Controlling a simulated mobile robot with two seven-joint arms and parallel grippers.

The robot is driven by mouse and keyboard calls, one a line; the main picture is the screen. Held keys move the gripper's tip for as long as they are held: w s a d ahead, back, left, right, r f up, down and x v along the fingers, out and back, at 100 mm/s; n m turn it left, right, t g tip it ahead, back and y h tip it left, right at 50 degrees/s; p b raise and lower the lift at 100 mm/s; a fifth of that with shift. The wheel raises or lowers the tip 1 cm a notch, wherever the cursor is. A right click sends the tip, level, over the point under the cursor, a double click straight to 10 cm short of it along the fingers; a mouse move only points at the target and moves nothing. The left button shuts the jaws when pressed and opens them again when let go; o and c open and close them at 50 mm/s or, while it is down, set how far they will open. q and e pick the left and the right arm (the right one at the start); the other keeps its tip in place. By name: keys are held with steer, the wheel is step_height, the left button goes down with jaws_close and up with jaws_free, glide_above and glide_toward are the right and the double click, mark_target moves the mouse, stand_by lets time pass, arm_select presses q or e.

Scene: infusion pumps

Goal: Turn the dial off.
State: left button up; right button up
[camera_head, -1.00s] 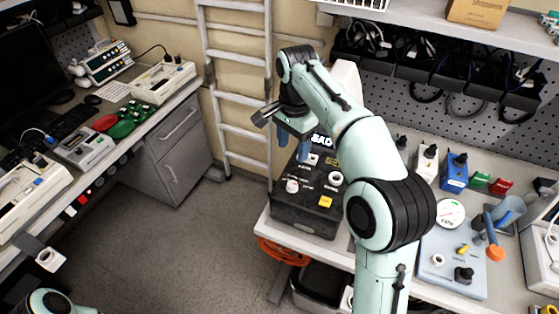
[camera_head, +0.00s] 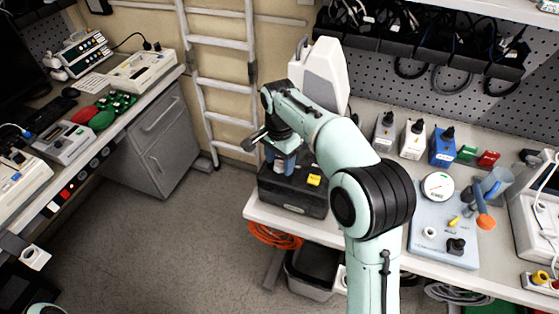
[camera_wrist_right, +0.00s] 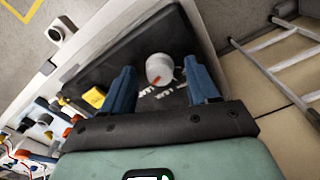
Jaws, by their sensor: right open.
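The dial (camera_wrist_right: 159,68), a round white knob with a red-orange mark on its rim, sits on a black box in the right wrist view. My right gripper (camera_head: 277,168) is over the box, pointing down. In the right wrist view, its two blue fingers (camera_wrist_right: 163,80) are open with the dial showing between them. I cannot tell whether they touch it. My left gripper is out of view.
A yellow button (camera_head: 314,180) is beside the right gripper on the box. A white device (camera_head: 322,75) stands behind my right arm. A blue-grey panel with a gauge (camera_head: 438,186) is to the right. A ladder (camera_head: 220,85) leans at the wall. The floor at left is clear.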

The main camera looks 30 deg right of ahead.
steer(key=c, duration=1)
